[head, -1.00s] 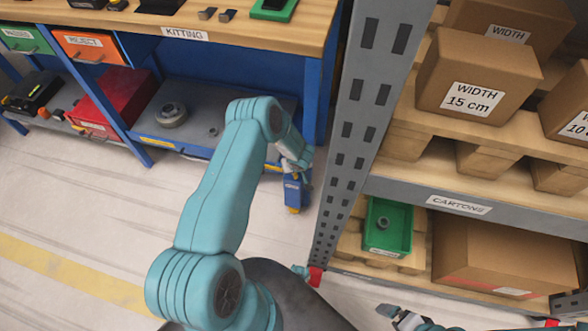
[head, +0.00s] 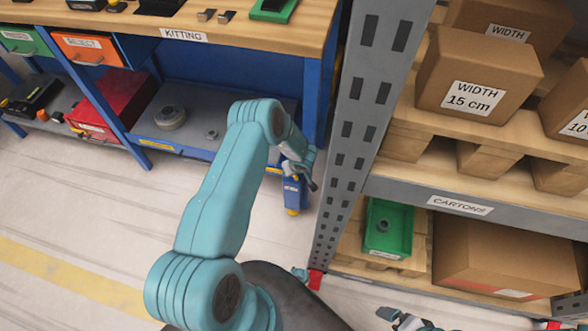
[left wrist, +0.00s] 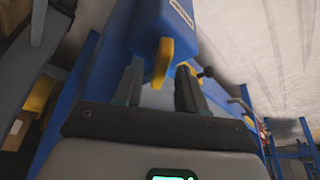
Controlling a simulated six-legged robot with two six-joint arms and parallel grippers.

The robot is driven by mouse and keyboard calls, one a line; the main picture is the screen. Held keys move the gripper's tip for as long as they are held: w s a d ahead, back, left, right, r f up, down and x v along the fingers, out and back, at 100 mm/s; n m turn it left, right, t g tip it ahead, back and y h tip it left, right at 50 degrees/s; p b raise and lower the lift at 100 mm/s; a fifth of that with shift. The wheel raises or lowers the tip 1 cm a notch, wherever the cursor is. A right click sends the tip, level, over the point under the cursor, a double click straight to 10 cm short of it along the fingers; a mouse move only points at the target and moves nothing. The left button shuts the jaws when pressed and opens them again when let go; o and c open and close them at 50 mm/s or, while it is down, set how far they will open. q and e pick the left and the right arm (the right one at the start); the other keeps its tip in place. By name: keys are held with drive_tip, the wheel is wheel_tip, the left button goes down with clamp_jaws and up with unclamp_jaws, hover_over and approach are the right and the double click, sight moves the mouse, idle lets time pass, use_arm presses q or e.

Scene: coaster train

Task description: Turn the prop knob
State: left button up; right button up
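A blue box-shaped fixture (head: 291,196) with a small white label stands below the bench's right end in the head view. In the left wrist view the blue fixture (left wrist: 172,22) fills the top middle. A flat yellow knob (left wrist: 160,64) sticks out of it. My left gripper (left wrist: 160,72) has its fingers spread, one on each side of the knob, with a gap visible at the right finger. In the head view my left gripper (head: 305,172) is beside the fixture's top and partly covers it. My right gripper (head: 398,317) is at the bottom edge, mostly cut off.
The blue kitting bench (head: 235,67) stands at upper left, with drawers and a lower shelf. A grey rack upright (head: 352,125) stands close right of the left arm. The rack's shelves hold cartons (head: 478,85) and a green bin (head: 388,240). Floor at left is clear.

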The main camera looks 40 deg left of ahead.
use_arm(q)
drive_tip(key=p+v, duration=0.4)
drive_tip(key=v, duration=1.2)
drive_tip(key=shift+r, duration=0.15)
drive_tip(key=o, duration=1.1)
drive_tip(key=shift+w+d+m+h, duration=0.1)
drive_tip(key=shift+m+h, duration=0.05)
drive_tip(key=shift+m, duration=0.4)
drive_tip(key=shift+w+d+m+h, duration=0.1)
drive_tip(key=shift+d+m+h, duration=0.05)
drive_tip(key=shift+m, duration=0.4)
drive_tip(key=shift+s+a+m, duration=0.1)
drive_tip(key=shift+m, duration=0.2)
